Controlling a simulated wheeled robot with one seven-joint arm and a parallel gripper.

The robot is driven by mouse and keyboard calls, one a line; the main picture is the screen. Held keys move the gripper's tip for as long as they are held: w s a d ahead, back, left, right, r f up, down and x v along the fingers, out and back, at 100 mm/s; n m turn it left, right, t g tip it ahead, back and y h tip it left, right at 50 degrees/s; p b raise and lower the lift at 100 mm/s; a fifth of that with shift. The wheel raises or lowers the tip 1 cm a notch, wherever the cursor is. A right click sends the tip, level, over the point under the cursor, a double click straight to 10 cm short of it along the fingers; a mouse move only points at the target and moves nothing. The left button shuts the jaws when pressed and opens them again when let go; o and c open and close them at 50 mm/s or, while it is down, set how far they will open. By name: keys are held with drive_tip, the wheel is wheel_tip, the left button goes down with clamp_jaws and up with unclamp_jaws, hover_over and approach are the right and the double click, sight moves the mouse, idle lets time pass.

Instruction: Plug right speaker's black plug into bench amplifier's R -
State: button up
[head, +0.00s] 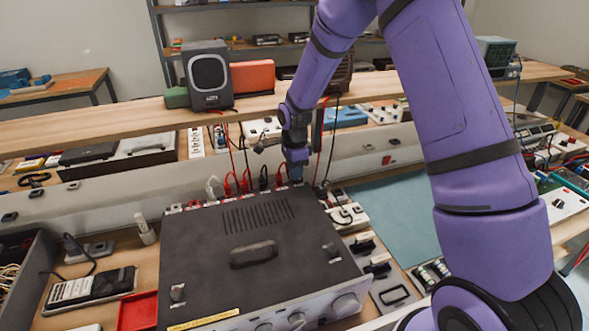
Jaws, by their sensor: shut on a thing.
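The bench amplifier (285,262) is a dark box with a silver front panel, on the bench. Along its back edge stand a white plug (212,187), red plugs (246,182) and a black plug (264,178). My gripper (296,178) points down at the right end of this row and is shut on a small plug, mostly hidden by the fingers. I take it for the right speaker's black plug; whether it sits in a socket cannot be told. The right speaker (341,78) is on the shelf, partly behind my arm. Red and black leads hang below it.
The left speaker (208,76) stands on the wooden shelf (130,117). A white power strip (347,216) and dark adapters lie right of the amplifier. A red tray (137,311) and a handheld meter (92,287) lie left. The blue-green mat (400,215) has bare room.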

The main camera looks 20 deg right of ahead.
drive_tip(key=shift+f, duration=0.8)
idle(2.5)
drive_tip(key=o, duration=0.9)
drive_tip(key=shift+o, duration=0.2)
drive_tip(key=shift+r, duration=0.15)
